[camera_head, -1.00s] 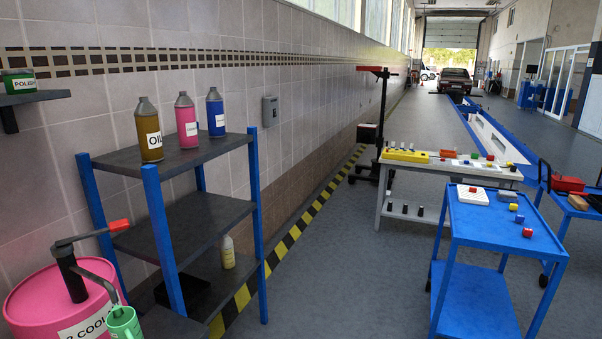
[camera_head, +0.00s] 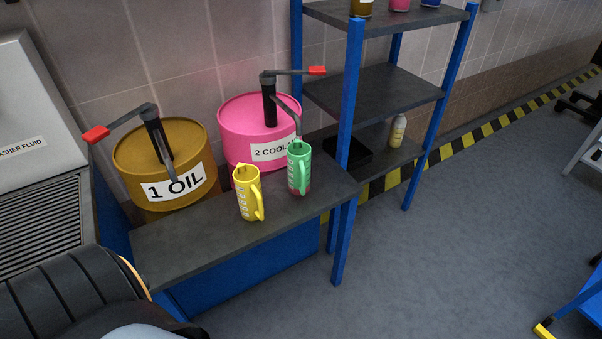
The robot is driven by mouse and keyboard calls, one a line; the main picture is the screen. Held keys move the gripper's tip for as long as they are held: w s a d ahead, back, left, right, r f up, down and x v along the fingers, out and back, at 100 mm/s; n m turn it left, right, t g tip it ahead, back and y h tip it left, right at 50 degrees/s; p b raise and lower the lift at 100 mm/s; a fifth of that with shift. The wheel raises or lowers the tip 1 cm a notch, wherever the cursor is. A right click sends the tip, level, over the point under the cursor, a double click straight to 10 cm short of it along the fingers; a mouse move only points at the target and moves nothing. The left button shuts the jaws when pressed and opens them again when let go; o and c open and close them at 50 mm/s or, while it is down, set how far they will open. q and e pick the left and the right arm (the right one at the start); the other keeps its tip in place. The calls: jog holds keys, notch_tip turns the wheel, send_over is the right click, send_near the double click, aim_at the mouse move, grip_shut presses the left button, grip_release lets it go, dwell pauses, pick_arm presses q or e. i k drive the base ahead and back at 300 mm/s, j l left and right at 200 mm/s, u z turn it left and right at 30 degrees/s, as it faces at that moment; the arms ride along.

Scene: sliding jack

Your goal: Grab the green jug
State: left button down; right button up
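The green jug (camera_head: 298,168) stands upright on a dark bench top (camera_head: 200,248), in front of the pink coolant drum (camera_head: 243,124). Its handle faces right and its lower part looks reddish. A yellow jug (camera_head: 247,193) stands to its left, close beside it. Neither of my grippers shows in the head view. A dark rounded part at the lower left looks like part of my own arm or body.
A brown oil drum (camera_head: 165,157) with a red-handled pump stands left of the pink drum. A shelf rack (camera_head: 388,90) with blue posts stands right of the bench, holding a pale bottle (camera_head: 397,131).

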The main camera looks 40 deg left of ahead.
aim_at(298, 152)
jog(key=u, duration=0.2)
jog(key=i+l+u, duration=0.2)
jog(key=u, duration=0.25)
jog(key=i+l+u, duration=0.2)
jog(key=u, duration=0.25)
jog(key=i+l+u, duration=0.1)
jog(key=l+u, duration=0.35)
